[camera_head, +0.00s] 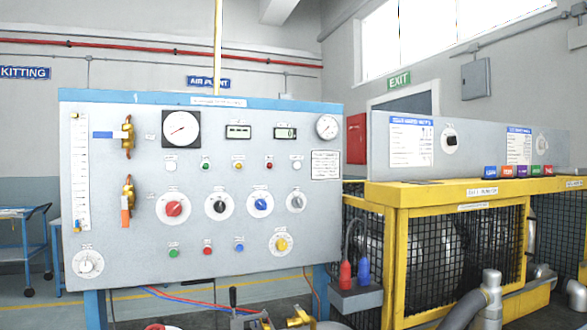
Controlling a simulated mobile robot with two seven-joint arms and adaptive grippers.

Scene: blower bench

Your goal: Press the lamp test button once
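A light grey control panel (130,220) with a blue top edge stands at the left and centre. Low on it is a row with a green button (174,253), a red button (207,251) and a blue button (239,248). Their labels are too small to read, so I cannot tell which is the lamp test button. Higher up is a row of small indicators: white (170,165), green (205,165), amber (238,165), red (269,163) and white (297,163). Neither of my grippers shows in the head view.
The panel also carries a red knob (174,208), a blue knob (260,204), a yellow knob (281,244), gauges and brass valves. A yellow caged frame (402,260) stands at the right. Grey pipework (491,283) and bench fittings show along the bottom. Space before the panel's buttons is clear.

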